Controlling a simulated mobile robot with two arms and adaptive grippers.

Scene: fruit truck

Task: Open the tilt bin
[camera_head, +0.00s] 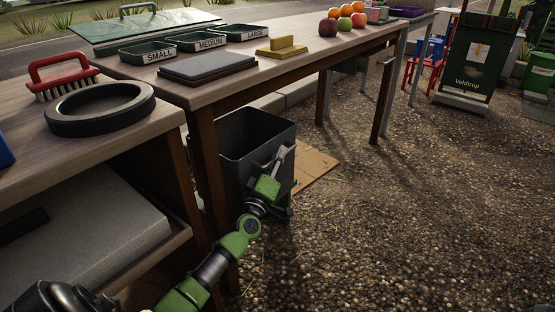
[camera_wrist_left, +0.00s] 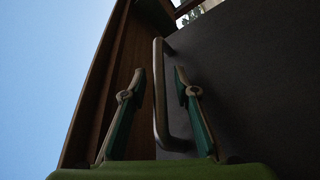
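The tilt bin (camera_head: 238,135) is a dark grey, open-topped box below the front edge of the long table, and part of its inside shows. My left gripper (camera_head: 282,158) is at the bin's front right side and hides part of that face. In the left wrist view, my left gripper (camera_wrist_left: 160,74) has its two fingers apart, one on each side of a metal bar handle (camera_wrist_left: 160,105) on the dark panel (camera_wrist_left: 250,85). Gaps show between the fingers and the handle. My right gripper is not in view.
The long table (camera_head: 300,62) has a wooden leg (camera_head: 207,160) left of the bin. A side bench (camera_head: 160,130) with a black ring (camera_head: 98,107) and a red-handled brush (camera_head: 62,75) stands at left. Flat cardboard (camera_head: 315,165) lies behind the bin. Gravel at right is open.

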